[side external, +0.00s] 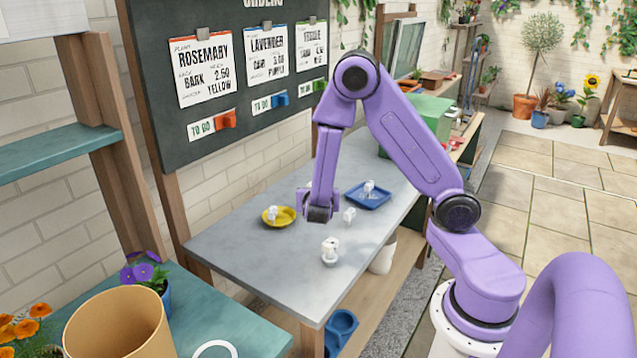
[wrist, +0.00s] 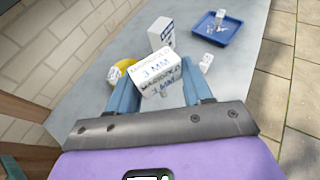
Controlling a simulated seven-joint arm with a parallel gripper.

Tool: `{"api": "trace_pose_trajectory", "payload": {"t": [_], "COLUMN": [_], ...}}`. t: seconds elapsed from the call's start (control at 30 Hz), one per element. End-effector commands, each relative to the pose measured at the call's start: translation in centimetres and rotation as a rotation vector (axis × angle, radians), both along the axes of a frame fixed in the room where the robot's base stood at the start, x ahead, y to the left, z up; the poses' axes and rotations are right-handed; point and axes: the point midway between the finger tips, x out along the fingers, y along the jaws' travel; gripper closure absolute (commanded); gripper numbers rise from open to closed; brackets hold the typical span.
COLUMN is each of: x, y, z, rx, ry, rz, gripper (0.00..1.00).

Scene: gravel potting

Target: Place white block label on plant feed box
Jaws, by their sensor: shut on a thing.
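My gripper (side external: 320,212) is over the grey table, pointing down. In the wrist view its two blue fingers (wrist: 160,92) are shut on a white block label (wrist: 155,68) with blue lettering that seems to read "MARIGOLD 3 MM". The held block is tilted in the view, and my gripper hides it in the side view. A white upright box (wrist: 160,33) with dark blue print stands just beyond the held block. It may be the plant feed box; its print is too small to read. Whether block and box touch, I cannot tell.
A yellow saucer (side external: 265,217) with a white block is left of my gripper. A blue tray (side external: 376,201) with another block is at the right. White blocks (side external: 349,215) and (side external: 330,247) stand nearby. The table's front left (side external: 260,260) is clear. A dark orders board (side external: 240,115) stands behind.

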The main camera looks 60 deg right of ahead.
Motion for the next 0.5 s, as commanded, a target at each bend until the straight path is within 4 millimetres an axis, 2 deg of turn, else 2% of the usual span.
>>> {"api": "trace_pose_trajectory", "payload": {"t": [0.2,0.5], "x": [1.4,1.7], "y": [-4.6,-10.6], "z": [2.0,4.6], "rx": [0.001,0.0], "ry": [-0.005,-0.004], "rz": [-0.101,-0.217], "gripper": [0.79,0.79]}}
